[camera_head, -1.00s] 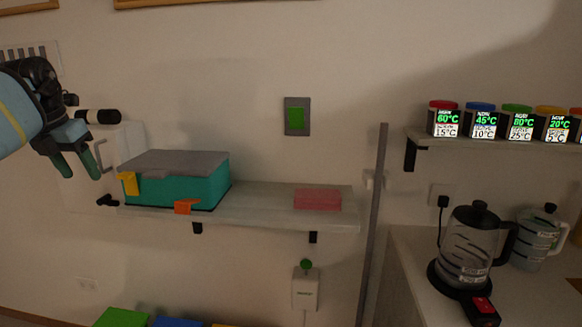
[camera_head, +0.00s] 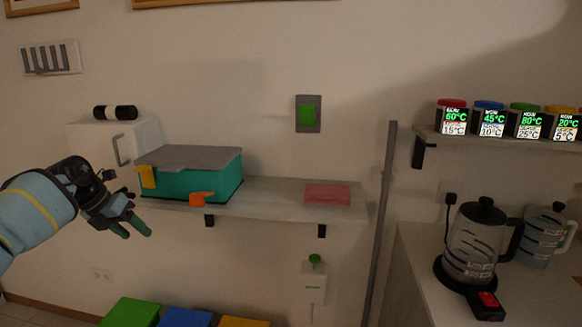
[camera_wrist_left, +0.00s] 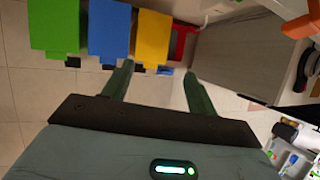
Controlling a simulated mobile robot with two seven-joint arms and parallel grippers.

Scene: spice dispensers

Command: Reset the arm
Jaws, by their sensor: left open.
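My left gripper (camera_head: 134,228) is at the left of the head view, in front of and below the shelf's left end. Its green fingers point down and to the right. In the left wrist view the two fingers (camera_wrist_left: 158,85) are spread apart with nothing between them. The gripper is apart from the teal box (camera_head: 197,184) on the shelf. My right gripper is in neither view.
The shelf (camera_head: 270,200) holds the teal box and a pink block (camera_head: 327,194). Green (camera_head: 131,312), blue (camera_head: 185,317) and yellow (camera_head: 243,322) bins stand below. A kettle (camera_head: 476,245) stands on the right counter. The wall under the shelf is mostly free.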

